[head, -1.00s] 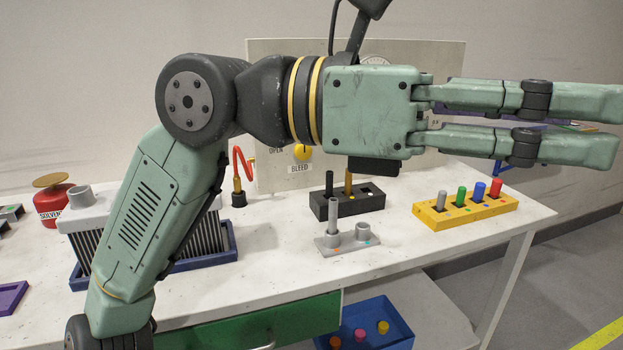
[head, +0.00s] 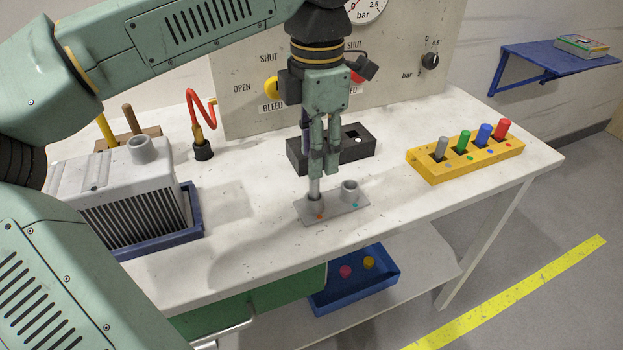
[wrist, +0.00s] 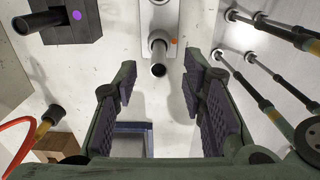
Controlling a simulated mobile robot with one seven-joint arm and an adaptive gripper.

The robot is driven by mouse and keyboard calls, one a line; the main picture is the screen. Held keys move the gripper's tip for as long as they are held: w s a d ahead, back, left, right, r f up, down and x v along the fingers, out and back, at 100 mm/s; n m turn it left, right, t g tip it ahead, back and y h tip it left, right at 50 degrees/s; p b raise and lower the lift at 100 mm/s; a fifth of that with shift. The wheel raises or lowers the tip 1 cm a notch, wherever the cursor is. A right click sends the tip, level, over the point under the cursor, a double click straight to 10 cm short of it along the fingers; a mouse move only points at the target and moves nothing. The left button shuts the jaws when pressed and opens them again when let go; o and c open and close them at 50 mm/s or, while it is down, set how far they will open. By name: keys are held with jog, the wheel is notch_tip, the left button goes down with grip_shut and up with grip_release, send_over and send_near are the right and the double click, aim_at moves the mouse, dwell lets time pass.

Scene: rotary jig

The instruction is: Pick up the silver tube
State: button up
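The silver tube (head: 315,187) stands upright in the left socket of a small grey two-socket base (head: 333,209) on the bench. The right socket is empty. In the wrist view the tube (wrist: 158,58) is seen nearly end-on, its dark open end facing the camera. My gripper (head: 324,168) points down just above the tube, its fingers overlapping in the head view. In the wrist view my gripper (wrist: 160,80) is open, with the tube's end in line with the gap between the fingers. Whether the fingertips reach past the tube's top is hard to tell.
A black block (head: 355,151) with a dark tube stands behind the base. A yellow rack (head: 432,170) with grey, green, blue and red pegs is to the right. A finned unit (head: 130,208) in a blue tray is left. The gauge panel (head: 235,110) rises behind.

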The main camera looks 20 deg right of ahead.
aim_at(314, 182)
jog(key=shift+f+p, duration=0.8)
jog(key=shift+f, duration=2.6)
grip_shut()
